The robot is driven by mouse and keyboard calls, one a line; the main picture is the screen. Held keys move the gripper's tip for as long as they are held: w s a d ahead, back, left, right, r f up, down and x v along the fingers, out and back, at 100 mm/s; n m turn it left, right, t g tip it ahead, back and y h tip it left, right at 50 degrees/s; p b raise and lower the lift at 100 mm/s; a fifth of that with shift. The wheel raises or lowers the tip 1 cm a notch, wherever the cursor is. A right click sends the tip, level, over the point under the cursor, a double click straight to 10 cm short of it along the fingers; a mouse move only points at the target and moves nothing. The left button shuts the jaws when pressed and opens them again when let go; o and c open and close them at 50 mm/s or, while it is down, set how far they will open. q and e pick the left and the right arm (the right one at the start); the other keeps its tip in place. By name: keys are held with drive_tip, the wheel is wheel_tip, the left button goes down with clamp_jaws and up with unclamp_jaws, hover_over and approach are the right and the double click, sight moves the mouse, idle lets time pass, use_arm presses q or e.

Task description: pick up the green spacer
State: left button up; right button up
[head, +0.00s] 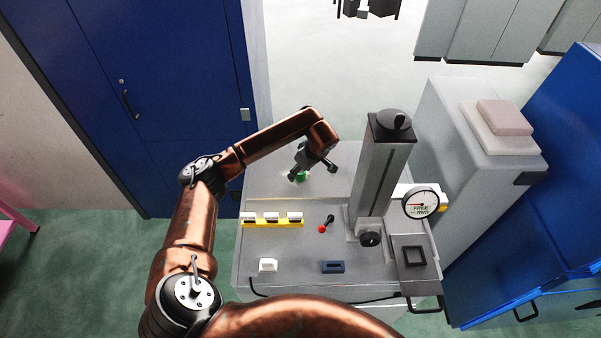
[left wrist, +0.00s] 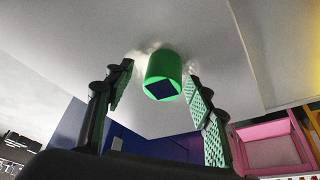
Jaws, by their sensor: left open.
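The green spacer (head: 301,177) stands on the far part of the grey worktop, partly hidden by my left gripper (head: 312,171). In the left wrist view the spacer (left wrist: 164,74) is a short green cylinder with a dark square in its near end. My left gripper (left wrist: 163,100) is open, its two padded fingers on either side of the spacer's line. The spacer shows between the fingertips, with visible gaps on both sides, and appears not to be touched. My right gripper is not in view.
A column stand (head: 381,180) with a dial gauge (head: 421,203) rises on the right of the worktop. A yellow rack (head: 272,223) with white blocks, a red-and-black piece (head: 325,224), a white block (head: 268,265) and a dark blue block (head: 333,267) lie nearer. Worktop around the spacer is clear.

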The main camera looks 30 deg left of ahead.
use_arm(q)
drive_tip(key=shift+s+r, duration=0.15)
drive_tip(key=shift+s, duration=0.1)
drive_tip(key=shift+w, duration=0.2)
drive_tip(key=c, duration=0.3)
drive_tip(key=shift+s, duration=0.1)
drive_tip(key=c, duration=0.6)
clamp_jaws()
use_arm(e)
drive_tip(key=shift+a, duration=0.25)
